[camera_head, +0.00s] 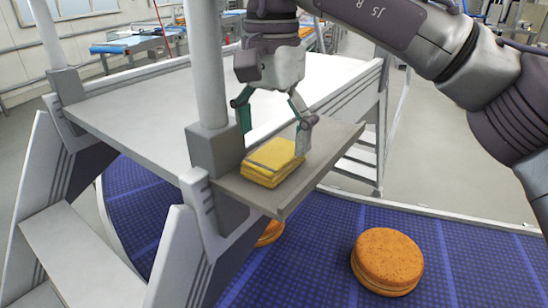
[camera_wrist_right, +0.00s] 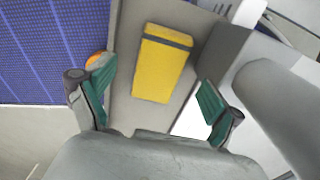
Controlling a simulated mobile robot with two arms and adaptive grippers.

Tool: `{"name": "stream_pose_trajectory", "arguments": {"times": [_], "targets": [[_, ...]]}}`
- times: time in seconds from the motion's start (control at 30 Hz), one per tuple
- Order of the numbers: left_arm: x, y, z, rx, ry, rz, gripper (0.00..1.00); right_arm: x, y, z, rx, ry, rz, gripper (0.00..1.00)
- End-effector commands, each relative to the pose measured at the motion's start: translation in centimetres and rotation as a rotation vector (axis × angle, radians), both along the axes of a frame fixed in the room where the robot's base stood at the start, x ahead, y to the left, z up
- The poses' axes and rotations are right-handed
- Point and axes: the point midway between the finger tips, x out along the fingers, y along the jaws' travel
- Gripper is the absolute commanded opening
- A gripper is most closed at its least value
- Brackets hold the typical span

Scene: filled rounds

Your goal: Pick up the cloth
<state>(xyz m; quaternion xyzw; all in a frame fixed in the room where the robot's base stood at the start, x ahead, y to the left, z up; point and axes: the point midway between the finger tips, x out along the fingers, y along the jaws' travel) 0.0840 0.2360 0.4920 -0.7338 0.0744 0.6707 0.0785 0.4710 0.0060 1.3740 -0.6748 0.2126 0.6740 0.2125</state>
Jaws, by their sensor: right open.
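The cloth (camera_head: 272,163) is yellow, folded into a flat stack with a grey stripe across it. It lies on the grey end ledge (camera_head: 314,168) of the white platform. It also shows in the right wrist view (camera_wrist_right: 161,66), between and beyond the fingertips. My right gripper (camera_head: 274,124) is open, pointing down just above the cloth, with one finger on either side. In the right wrist view its green-padded fingers (camera_wrist_right: 155,96) are apart with nothing between them. My left gripper is not in view.
A grey post (camera_head: 208,70) with a square foot stands on the platform just left of the cloth. Below runs a blue conveyor belt (camera_head: 330,240) carrying an orange-brown filled round (camera_head: 387,258); another round (camera_head: 270,233) is partly hidden under the ledge.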

Motion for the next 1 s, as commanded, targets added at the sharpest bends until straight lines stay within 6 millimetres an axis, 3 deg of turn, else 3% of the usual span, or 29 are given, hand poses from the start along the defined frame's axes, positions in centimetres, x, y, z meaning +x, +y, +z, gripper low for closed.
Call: {"name": "stream_pose_trajectory", "arguments": {"times": [0.03,0.2,0.5,0.87,1.0], "targets": [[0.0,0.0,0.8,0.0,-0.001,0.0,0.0,0.1,-0.1,-0.5,-0.003,0.003,0.0,0.92],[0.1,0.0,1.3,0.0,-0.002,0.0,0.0,0.2,-0.1,-2.9,0.0,0.001,0.001,0.92],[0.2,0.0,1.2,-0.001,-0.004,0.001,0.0,0.2,0.0,-3.4,0.001,-0.001,0.0,0.9],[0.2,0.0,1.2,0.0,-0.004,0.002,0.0,0.2,0.0,-3.4,0.001,0.0,0.0,0.3],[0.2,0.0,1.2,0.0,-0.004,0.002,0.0,0.2,0.0,-3.4,0.001,0.0,0.0,0.27]]}}
